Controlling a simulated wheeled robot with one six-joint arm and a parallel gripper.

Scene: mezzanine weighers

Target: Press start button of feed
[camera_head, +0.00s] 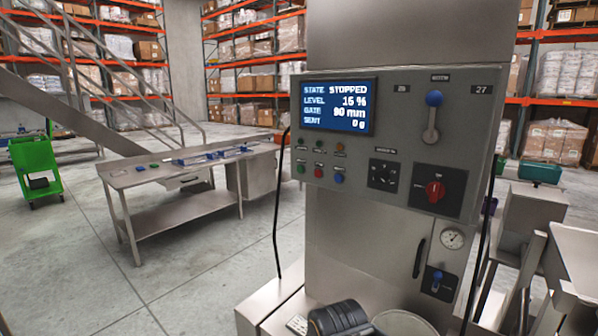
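The feed's grey control panel (388,200) faces me at an angle. Its screen (338,105) reads STATE STOPPED, LEVEL about 15 %, GATE 90 mm and SENT 0 g. Below the screen is a row of small buttons: a green button (301,169) at the left, a red button (319,172) in the middle and a blue button (339,178) at the right. Small lamps sit in a row above them. The labels by the buttons are too small to read.
Right of the buttons are a black dial (382,175), a red rotary switch (435,192) and a blue-knobbed lever (434,98).

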